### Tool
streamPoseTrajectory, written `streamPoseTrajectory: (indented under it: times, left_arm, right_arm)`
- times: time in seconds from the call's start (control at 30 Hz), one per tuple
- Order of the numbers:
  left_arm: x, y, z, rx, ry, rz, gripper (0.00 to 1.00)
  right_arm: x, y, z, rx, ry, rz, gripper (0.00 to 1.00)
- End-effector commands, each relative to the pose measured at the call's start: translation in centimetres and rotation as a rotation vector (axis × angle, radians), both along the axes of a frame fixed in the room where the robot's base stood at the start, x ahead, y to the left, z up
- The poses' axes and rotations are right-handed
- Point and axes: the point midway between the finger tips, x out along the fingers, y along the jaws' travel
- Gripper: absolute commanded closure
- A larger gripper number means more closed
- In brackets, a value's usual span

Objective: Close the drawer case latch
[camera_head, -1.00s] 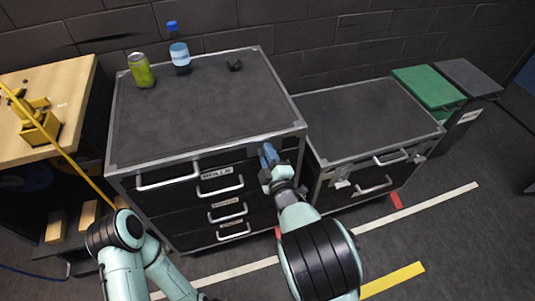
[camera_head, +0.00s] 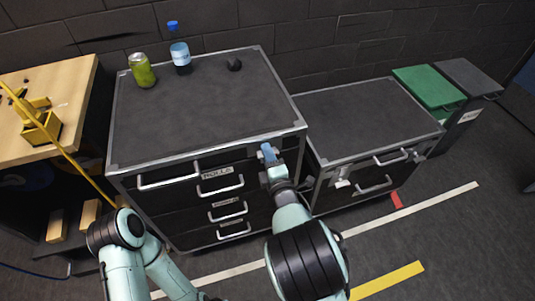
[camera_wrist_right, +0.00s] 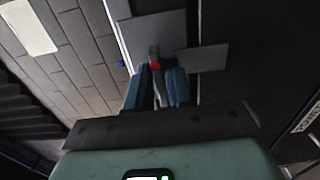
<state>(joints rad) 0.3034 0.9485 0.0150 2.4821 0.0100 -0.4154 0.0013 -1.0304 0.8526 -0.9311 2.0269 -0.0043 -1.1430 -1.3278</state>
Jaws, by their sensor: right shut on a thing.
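The drawer case (camera_head: 200,125) is a dark cabinet with metal edges and several handled drawers. My right gripper (camera_head: 268,152) is at the upper right of its front, just below the top edge. In the right wrist view the blue fingers (camera_wrist_right: 157,85) are shut on the latch (camera_wrist_right: 155,57), a small grey piece with a red part. A light grey latch plate (camera_wrist_right: 160,40) lies behind it. The fingers hide most of the latch in the head view. My left arm shows at lower left, but its gripper is out of view.
A green can (camera_head: 142,71), a blue-capped bottle (camera_head: 180,55) and a small dark object (camera_head: 234,64) stand on the case top. A lower case (camera_head: 365,120) with latches stands close on the right. A wooden bench (camera_head: 75,85) is at left. Floor is open in front.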

Motion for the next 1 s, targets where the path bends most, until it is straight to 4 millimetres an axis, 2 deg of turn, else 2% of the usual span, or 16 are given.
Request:
streamPoseTrajectory:
  times: [0.27,0.3,0.33,0.6,0.73,0.87,1.0]
  left_arm:
    - [0.0,0.0,0.0,0.0,0.0,0.0,0.57]
    - [0.0,0.0,0.0,0.0,0.0,0.0,0.57]
    - [0.0,0.0,0.0,0.0,0.0,0.0,0.57]
    - [0.0,0.0,0.0,0.0,0.0,0.0,0.57]
    - [0.0,0.0,0.0,0.0,0.0,0.0,0.57]
    - [0.0,0.0,0.1,0.0,0.001,0.0,0.57]
    - [-0.1,0.0,0.2,-0.001,0.002,-0.001,0.57]
  right_arm:
    - [0.0,-0.1,0.0,-0.001,0.001,-0.002,1.0]
    - [0.0,-0.1,0.0,-0.001,0.001,-0.002,0.72]
    - [0.0,-0.1,0.0,0.0,0.001,-0.002,0.66]
    - [0.0,-0.1,0.0,0.001,0.001,-0.001,0.66]
    - [-0.7,-0.2,0.0,0.001,0.001,-0.001,0.66]
    - [-2.6,-0.8,0.0,0.003,0.003,-0.001,0.66]
    - [-5.7,-1.8,0.0,0.003,0.004,-0.001,0.66]
